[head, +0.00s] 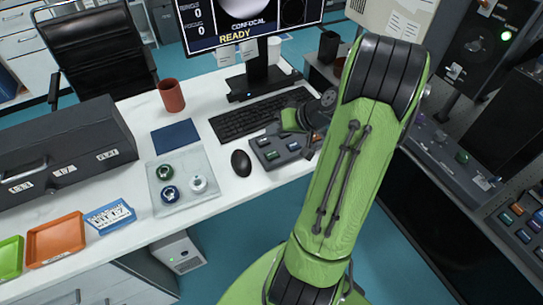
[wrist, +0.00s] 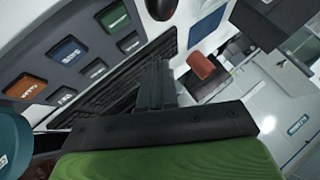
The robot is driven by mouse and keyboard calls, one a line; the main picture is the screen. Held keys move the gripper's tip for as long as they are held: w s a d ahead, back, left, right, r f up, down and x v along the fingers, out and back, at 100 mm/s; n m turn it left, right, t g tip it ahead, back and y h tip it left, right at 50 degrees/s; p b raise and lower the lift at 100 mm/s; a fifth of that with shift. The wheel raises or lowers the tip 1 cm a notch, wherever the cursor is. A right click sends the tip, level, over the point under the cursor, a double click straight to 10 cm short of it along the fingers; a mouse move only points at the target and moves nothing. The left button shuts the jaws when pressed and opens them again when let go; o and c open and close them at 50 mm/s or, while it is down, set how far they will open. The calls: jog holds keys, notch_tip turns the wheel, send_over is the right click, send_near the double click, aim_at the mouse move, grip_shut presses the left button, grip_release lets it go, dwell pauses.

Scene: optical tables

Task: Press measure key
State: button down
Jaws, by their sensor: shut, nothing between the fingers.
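A grey key panel (head: 281,148) lies on the white desk in front of the keyboard, in the head view. The labels are too small to read, so I cannot tell which is the measure key. My gripper (wrist: 160,78) is shut and empty, to the right of the keys in the wrist view. In the head view it is beside the panel's right end, partly hidden by my arm.
The keyboard (head: 240,120) and mouse (head: 241,163) lie close to the panel. The monitor (head: 240,20) reads "CONFOCAL" and "READY". A red cup (head: 171,95), a sample tray (head: 208,204) and a dark case (head: 60,155) stand further left. Another console with keys (head: 460,157) is at right.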

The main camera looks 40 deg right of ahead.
aim_at(275, 154)
notch_tip(275, 154, down, 6)
jog(key=b, duration=0.4)
jog(key=shift+f, duration=0.15)
dwell(1.6)
jog(key=shift+f+b, duration=0.4)
jog(key=shift+b, duration=0.2)
jog(key=shift+f+b, duration=0.4)
dwell(0.5)
jog(key=shift+r+p, duration=0.7)
jog(key=shift+r, duration=0.15)
jog(key=shift+r, duration=0.1)
notch_tip(275, 154, up, 5)
jog(key=p, duration=0.4)
